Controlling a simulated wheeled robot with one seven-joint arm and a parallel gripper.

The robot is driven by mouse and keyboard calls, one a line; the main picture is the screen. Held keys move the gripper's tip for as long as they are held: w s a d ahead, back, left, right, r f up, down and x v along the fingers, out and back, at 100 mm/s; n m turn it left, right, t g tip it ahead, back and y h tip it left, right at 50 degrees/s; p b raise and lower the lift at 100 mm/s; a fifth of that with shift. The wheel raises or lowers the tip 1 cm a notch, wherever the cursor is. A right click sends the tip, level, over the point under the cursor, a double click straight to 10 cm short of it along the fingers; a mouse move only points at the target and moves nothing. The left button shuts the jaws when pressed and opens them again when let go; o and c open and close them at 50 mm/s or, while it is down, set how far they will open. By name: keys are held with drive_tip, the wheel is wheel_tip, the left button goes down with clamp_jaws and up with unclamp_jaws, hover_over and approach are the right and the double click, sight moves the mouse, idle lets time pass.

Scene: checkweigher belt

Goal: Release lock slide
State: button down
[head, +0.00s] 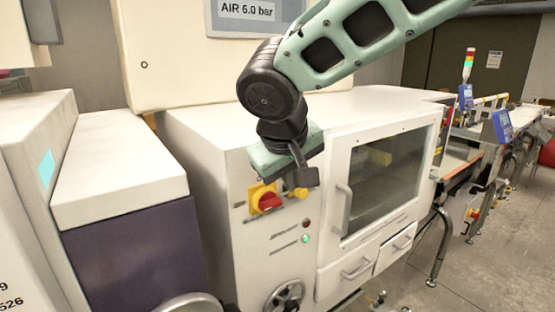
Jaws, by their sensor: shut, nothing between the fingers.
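A red rotary handle on a yellow plate (267,200) is on the front of the white cabinet (225,215). A small yellow knob (301,193) sits just to its right, in line with a dark slot; it may be the lock slide, but I cannot tell for sure. My gripper (306,180) is shut, pointing down, right at the yellow knob in the picture. I cannot tell whether its fingers touch the knob. The gripper partly hides the panel behind it.
Below the switch are a dark red button (306,223), a lit green lamp (306,239) and a handwheel (286,297). A glazed door (390,170) with a vertical handle (344,208) is to the right, above two drawers (352,270). Grey floor is open at far right.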

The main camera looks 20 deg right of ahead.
sight(300, 192)
drive_tip(key=r, duration=0.1)
drive_tip(key=w+r, duration=0.1)
drive_tip(key=r+p, duration=0.1)
drive_tip(key=shift+w+a+r, duration=0.1)
drive_tip(key=shift+w+a, duration=0.05)
drive_tip(key=shift+a, duration=0.2)
drive_tip(key=p+x, duration=0.3)
drive_tip(key=x, duration=0.7)
drive_tip(key=shift+w+d, duration=0.1)
drive_tip(key=d, duration=0.1)
drive_tip(key=w+d+b, duration=0.1)
drive_tip(key=d, duration=0.1)
drive_tip(key=shift+d, duration=0.15)
drive_tip(key=shift+r, duration=0.1)
